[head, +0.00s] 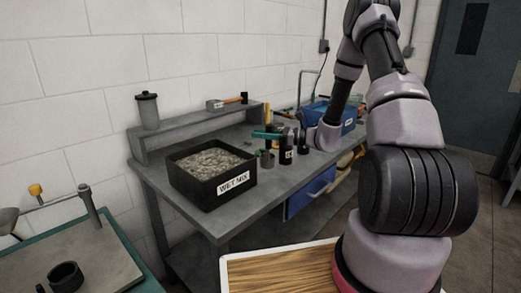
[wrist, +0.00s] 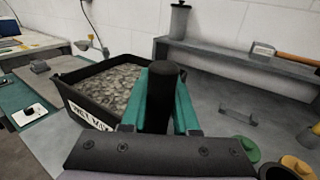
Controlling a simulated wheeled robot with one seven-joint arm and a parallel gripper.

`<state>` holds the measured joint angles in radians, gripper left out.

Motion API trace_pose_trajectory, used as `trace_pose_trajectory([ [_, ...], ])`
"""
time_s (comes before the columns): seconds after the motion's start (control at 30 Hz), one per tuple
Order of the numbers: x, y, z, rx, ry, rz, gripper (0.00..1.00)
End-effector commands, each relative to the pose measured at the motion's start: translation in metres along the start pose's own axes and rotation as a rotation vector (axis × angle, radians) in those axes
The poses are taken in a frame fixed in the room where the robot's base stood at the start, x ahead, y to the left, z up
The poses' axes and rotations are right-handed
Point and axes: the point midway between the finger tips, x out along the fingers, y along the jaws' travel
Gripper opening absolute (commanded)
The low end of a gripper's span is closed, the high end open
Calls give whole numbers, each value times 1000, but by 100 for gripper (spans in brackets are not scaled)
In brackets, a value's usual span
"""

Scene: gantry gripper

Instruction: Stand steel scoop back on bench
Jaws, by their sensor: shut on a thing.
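My gripper (head: 262,134) reaches over the grey bench (head: 190,196) with its teal fingers level. In the wrist view the teal fingers (wrist: 160,95) are closed on a black upright cylinder (wrist: 156,95), which looks like the handle of the steel scoop. In the head view a small grey cup shape (head: 267,159) shows just below the fingers. I cannot tell whether it is the scoop's bowl or a separate cup, nor whether the held thing touches the bench.
A black WET MIX tub (head: 212,172) full of grey mix stands left of my gripper. Behind are a raised shelf (head: 180,134), a canister (head: 147,110) and a hammer (head: 228,102). Labelled black jars (head: 286,156) stand close on the right. Bare bench shows between tub and shelf.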

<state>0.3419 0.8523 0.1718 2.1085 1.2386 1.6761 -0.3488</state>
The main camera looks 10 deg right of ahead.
Motion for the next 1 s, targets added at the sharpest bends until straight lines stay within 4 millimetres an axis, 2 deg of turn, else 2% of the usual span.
trace_pose_trajectory([
  [0.13, 0, 0, -12, 2, 0, 0, 0],
  [0.33, 0, 0, -41, 2, 0, 0, 0],
  [0.73, 0, 0, -47, 0, 0, 0, 0],
  [0.77, 0, 0, -47, -1, 0, 0, 36],
  [0.8, 0, 0, -47, -1, 0, 0, 51],
  [0.83, 0, 0, -46, -1, 0, 0, 58],
  [1.0, 0, 0, -46, -1, 0, 0, 58],
])
